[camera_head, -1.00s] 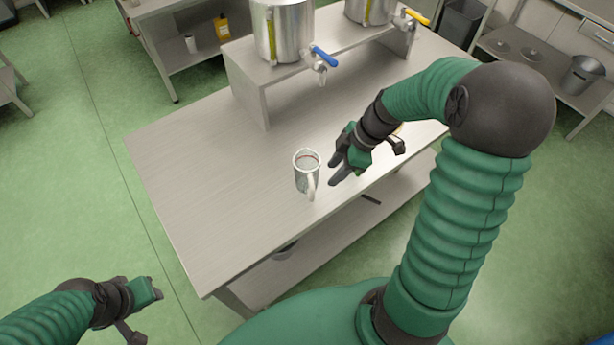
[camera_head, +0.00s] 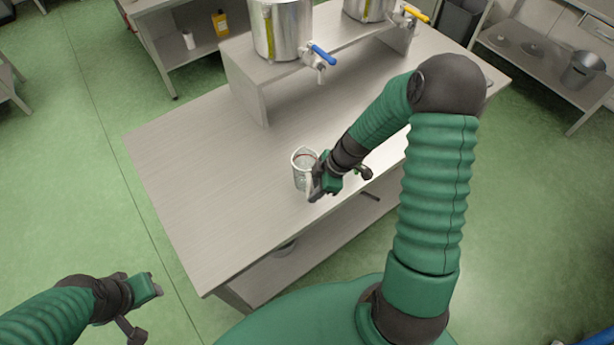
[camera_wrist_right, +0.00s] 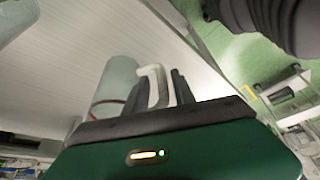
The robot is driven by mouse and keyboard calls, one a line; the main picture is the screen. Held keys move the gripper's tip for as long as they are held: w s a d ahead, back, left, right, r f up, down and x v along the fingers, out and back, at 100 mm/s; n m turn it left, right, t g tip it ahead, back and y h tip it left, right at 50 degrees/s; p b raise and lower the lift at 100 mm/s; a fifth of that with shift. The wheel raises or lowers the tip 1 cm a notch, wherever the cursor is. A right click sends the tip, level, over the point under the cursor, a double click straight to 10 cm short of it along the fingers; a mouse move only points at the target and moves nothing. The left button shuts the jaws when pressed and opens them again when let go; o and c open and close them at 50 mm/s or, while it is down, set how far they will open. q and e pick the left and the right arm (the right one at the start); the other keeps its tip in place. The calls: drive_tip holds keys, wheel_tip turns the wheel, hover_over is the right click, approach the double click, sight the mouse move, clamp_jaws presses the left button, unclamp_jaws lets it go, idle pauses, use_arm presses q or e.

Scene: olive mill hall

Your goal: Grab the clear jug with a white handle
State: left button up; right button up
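The clear jug (camera_head: 299,173) stands upright near the front edge of the steel table (camera_head: 190,180). It has a white handle on its near right side, which shows in the right wrist view (camera_wrist_right: 158,73). My right gripper (camera_head: 316,184) is at the handle. In the right wrist view its two dark fingers lie close on either side of the handle and appear shut on it. The jug's clear body (camera_wrist_right: 115,85) shows to the left of the fingers. My left gripper (camera_head: 156,284) is low at left, away from the table; its finger gap cannot be made out.
A raised shelf (camera_head: 245,85) at the back of the table bears metal tanks with a blue-handled tap (camera_head: 320,54) and a yellow-handled tap (camera_head: 415,15). The table's left part is clear. Side racks stand at upper left and upper right.

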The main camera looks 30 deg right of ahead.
drive_tip(key=shift+a, duration=0.15)
clamp_jaws()
drive_tip(key=shift+r, duration=0.1)
